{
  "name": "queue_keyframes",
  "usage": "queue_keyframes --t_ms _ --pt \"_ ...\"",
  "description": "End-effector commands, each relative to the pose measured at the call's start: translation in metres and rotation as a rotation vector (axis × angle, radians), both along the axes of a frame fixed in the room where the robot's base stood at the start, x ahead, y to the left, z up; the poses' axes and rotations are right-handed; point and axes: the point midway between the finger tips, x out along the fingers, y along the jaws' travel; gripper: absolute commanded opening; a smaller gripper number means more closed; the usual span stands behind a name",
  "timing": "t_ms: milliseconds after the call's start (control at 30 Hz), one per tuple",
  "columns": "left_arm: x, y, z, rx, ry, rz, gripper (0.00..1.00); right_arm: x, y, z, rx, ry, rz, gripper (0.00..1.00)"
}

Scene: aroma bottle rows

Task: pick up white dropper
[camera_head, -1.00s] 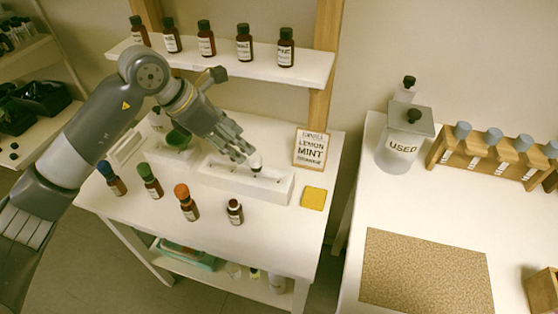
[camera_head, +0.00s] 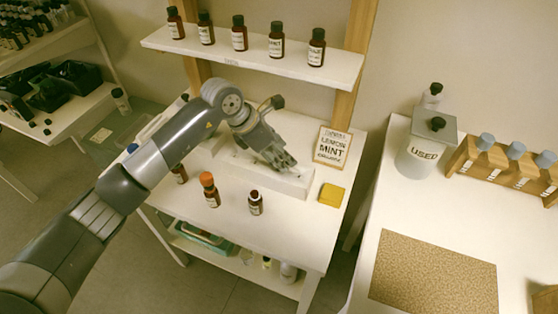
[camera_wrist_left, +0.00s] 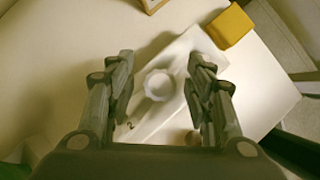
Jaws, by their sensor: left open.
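The white dropper (camera_wrist_left: 158,84) shows in the left wrist view as a round white top, seen from above, at the white block. My left gripper (camera_wrist_left: 158,88) is open, with one finger on each side of the dropper; I cannot tell whether either finger touches it. In the head view my left gripper (camera_head: 284,162) is low over the right part of the white block (camera_head: 290,187) on the small table, and its fingers hide the dropper there. My right gripper is not in view.
A yellow sponge (camera_head: 332,195) and a lemon mint sign (camera_head: 332,147) stand close to the block's right end. An orange-capped bottle (camera_head: 209,190) and a dark bottle (camera_head: 255,203) stand in front. A shelf (camera_head: 250,60) with several brown bottles hangs behind.

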Motion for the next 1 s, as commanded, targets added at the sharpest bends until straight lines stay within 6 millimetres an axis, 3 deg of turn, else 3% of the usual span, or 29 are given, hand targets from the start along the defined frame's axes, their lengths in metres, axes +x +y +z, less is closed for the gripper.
queue_keyframes --t_ms 167,200,467,800,1000 --pt "0.0 0.0 0.0 0.0 -0.001 0.0 0.48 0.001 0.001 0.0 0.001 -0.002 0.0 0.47" --pt "0.0 0.0 0.0 -0.001 0.0 0.0 0.42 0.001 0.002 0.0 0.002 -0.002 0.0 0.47" --pt "0.0 0.0 0.0 -0.001 0.0 0.0 0.19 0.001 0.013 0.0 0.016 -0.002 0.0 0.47" --pt "0.0 0.0 0.002 -0.001 -0.001 0.0 0.18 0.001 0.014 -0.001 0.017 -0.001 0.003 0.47" --pt "0.001 0.0 0.027 -0.001 -0.007 -0.001 0.18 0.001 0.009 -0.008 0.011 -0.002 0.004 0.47"
